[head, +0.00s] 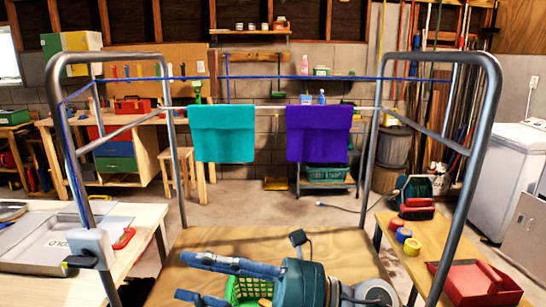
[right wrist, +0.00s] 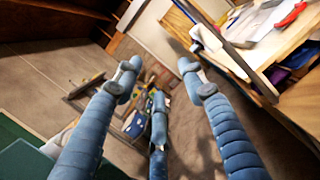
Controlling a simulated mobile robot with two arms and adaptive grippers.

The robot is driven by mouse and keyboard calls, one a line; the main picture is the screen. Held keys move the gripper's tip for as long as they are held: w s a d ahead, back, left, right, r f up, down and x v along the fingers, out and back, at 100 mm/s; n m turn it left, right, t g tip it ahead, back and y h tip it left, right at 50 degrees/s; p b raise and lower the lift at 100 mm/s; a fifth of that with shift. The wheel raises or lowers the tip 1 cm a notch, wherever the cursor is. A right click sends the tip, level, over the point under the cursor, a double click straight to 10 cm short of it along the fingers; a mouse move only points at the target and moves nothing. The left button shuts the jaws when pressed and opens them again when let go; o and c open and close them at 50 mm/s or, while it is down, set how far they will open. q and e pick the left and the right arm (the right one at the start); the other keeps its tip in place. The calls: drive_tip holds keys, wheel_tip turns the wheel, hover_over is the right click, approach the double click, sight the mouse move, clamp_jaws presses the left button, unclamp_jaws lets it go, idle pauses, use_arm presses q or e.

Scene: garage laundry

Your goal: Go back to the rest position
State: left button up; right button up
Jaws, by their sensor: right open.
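My right gripper (head: 186,279) is at the bottom middle of the head view, its blue padded fingers pointing left and spread apart. In the right wrist view the same fingers (right wrist: 158,80) are open, with nothing held between them. A green basket (head: 250,288) shows partly behind this gripper, low over the wooden surface (head: 225,238). A teal towel (head: 222,133) and a purple towel (head: 318,134) hang side by side on a rail, well beyond the gripper. My left gripper is not in view.
A metal tube frame (head: 180,190) stands around the wooden surface. A left bench (head: 140,222) holds a grey tray (head: 60,246). A right bench (head: 400,250) holds tape rolls (head: 404,235) and a red bin (head: 480,285). Open floor (head: 260,207) lies beyond.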

drive_tip(key=w+d+r+m+t+h, duration=0.2)
drive_tip(key=w+d+m+t, duration=0.35)
drive_tip(key=m+t, duration=0.45)
drive_tip(key=w+d+r+m+t+h, duration=0.2)
drive_tip(key=w+d+m+t+h, duration=0.15)
drive_tip(key=d+m+t, duration=0.6)
drive_tip(key=w+d+f+m+h, duration=0.3)
drive_tip(key=d+f+m+h, duration=0.45)
drive_tip(key=m, duration=0.55)
drive_tip(key=s+d+f+m+g+h, duration=0.2)
drive_tip(key=d+f+m+g+h, duration=0.15)
drive_tip(key=f, duration=0.55)
drive_tip(key=s+d+f+m+g+h, duration=0.25)
drive_tip(key=f+m+h, duration=0.2)
drive_tip(key=f, duration=0.45)
drive_tip(key=s+d+f+m+g+y, duration=0.1)
drive_tip(key=s+d+f+m+g, duration=0.15)
drive_tip(key=s+f+g, duration=0.6)
drive_tip(key=s+d+f+m+g, duration=0.1)
drive_tip(key=s+f+m+g, duration=0.25)
drive_tip(key=s+f, duration=1.3)
drive_tip(key=f, duration=0.9)
drive_tip(key=s+f, duration=0.2)
drive_tip(key=f, duration=0.9)
drive_tip(key=s+d+f+g, duration=0.2)
drive_tip(key=s+f, duration=1.4)
drive_tip(key=s, duration=0.1)
drive_tip(key=shift+d+f, duration=0.15)
drive_tip(key=shift+d, duration=0.15)
